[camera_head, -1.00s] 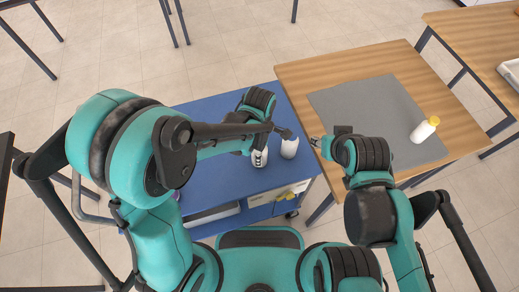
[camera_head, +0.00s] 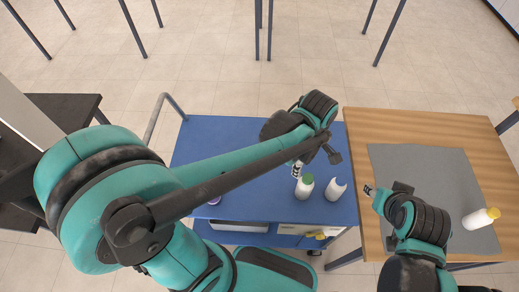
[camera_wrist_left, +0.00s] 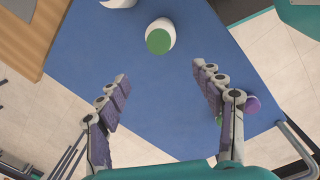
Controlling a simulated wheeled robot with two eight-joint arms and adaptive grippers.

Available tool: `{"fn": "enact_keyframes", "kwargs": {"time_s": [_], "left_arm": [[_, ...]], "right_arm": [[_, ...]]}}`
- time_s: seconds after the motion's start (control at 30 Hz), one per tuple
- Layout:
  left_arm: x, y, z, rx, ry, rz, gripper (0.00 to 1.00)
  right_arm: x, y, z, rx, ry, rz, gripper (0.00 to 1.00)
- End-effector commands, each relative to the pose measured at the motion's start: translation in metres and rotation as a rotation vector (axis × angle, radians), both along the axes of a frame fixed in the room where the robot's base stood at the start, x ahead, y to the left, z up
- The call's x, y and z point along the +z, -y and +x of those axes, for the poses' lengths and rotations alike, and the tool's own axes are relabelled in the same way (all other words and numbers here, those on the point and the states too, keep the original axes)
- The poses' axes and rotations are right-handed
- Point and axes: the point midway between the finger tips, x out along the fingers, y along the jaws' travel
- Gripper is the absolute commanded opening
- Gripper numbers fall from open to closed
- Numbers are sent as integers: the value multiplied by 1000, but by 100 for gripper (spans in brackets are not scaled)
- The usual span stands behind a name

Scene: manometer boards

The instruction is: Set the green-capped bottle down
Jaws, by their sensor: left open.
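The green-capped bottle (camera_head: 305,187) is white and stands upright on the blue cart top (camera_head: 255,185). My left gripper (camera_head: 298,169) is just behind it in the head view, partly hidden by my own arm. In the left wrist view, the green cap (camera_wrist_left: 159,40) lies beyond the open fingertips of my left gripper (camera_wrist_left: 158,78), with nothing between the fingers. My right gripper (camera_head: 369,191) is near the left edge of the grey mat; its finger opening is too small to tell.
A second white bottle (camera_head: 335,189) stands close to the right of the green-capped one. A purple round thing (camera_wrist_left: 252,104) is at the cart's edge.

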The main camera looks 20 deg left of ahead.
Motion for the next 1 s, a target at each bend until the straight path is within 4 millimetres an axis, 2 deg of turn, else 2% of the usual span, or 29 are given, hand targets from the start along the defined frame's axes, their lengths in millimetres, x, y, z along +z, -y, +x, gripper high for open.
{"fn": "enact_keyframes", "kwargs": {"time_s": [0.03, 0.2, 0.3, 0.43, 0.63, 1.0], "left_arm": [[10, -18, -5, -85, 44, -5, 67], [41, -73, -19, -497, 244, 53, 67], [52, -101, -31, -734, 351, 143, 67], [59, -129, -44, -985, 444, 288, 67], [63, -150, -55, -1194, 492, 439, 67], [61, -152, -56, -1228, 496, 463, 67]], "right_arm": [[0, 0, 0, 0, 0, 0, 40], [0, 0, 0, 0, 0, 0, 40], [0, 0, 0, 0, 0, 0, 40], [0, 0, 0, 0, 0, 0, 40], [0, 0, 0, 0, 0, 0, 40], [-2, 0, 0, 0, 0, 0, 40]]}}
